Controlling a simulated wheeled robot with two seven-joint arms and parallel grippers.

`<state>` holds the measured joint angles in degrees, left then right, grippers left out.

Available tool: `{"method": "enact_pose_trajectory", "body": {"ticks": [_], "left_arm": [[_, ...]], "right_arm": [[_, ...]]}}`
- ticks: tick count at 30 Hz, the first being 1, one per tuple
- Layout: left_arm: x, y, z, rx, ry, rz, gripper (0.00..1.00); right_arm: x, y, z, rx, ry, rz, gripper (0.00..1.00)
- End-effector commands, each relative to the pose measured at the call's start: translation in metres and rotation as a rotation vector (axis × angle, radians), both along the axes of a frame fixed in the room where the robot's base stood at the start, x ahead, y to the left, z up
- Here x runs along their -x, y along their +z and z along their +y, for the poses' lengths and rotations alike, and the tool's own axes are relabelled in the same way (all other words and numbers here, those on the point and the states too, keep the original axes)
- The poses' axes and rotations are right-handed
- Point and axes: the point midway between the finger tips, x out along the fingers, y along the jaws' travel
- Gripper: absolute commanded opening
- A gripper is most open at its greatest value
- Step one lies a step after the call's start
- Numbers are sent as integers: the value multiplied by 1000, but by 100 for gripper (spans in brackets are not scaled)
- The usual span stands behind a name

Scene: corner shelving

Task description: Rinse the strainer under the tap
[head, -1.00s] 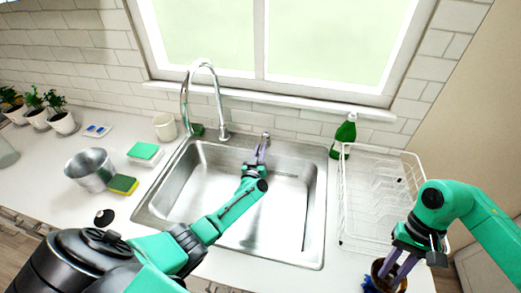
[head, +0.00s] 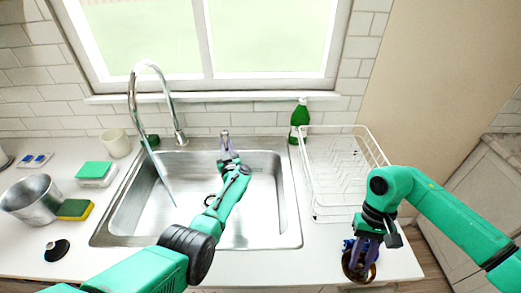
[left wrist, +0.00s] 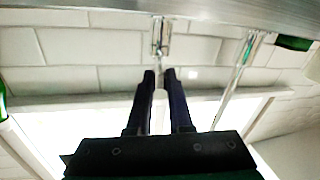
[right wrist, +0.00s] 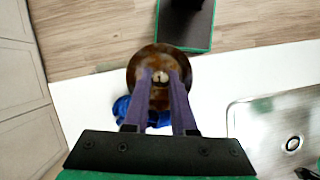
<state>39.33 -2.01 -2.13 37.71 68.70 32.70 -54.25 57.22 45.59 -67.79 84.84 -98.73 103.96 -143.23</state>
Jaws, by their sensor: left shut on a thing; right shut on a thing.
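The chrome tap (head: 136,100) arches over the left side of the steel sink (head: 293,215), and a thin stream runs from its spout into the basin. My left gripper (head: 226,140) reaches over the sink and is shut on the tap handle (left wrist: 160,35) behind the basin. My right gripper (head: 362,255) is shut on a round brown thing, apparently the strainer (head: 358,270), over the counter's front right corner.
A white dish rack (head: 318,190) and a green bottle (head: 299,118) stand right of the sink. Left of it are a metal pot (head: 32,200), sponges (head: 75,209), a cup (head: 116,143) and a black-bottomed stopper-like thing (head: 57,250). The counter in front of the rack is mostly clear.

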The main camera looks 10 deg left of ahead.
Motion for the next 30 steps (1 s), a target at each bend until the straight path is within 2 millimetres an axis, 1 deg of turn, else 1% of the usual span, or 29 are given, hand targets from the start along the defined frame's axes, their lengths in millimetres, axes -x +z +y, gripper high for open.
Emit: {"method": "enact_pose_trajectory", "body": {"ticks": [5,6,7,8,16,20,23,25,26,29,30], "left_arm": [[1,-2,0,1,-3,4,0],[1,-2,0,1,-4,4,34],[1,-2,-1,1,-4,4,45],[1,-2,-1,2,-4,4,48],[1,-1,-1,1,-5,2,48],[5,1,-4,2,-6,2,48],[17,4,-10,3,-6,4,48],[29,6,-15,5,-4,6,48],[35,5,-19,5,-6,5,48],[56,5,-29,5,-4,6,48],[65,2,-34,7,-5,7,48]], "right_arm": [[0,1,0,0,0,0,0],[0,1,0,0,0,0,0],[0,1,0,0,0,0,0],[0,1,0,0,0,0,0],[0,1,0,0,0,0,0],[0,9,0,0,0,0,0],[0,23,0,0,0,0,0],[0,35,0,0,0,0,0],[0,38,0,0,0,0,0],[0,52,0,0,0,0,0],[0,54,0,0,0,0,0]]}}
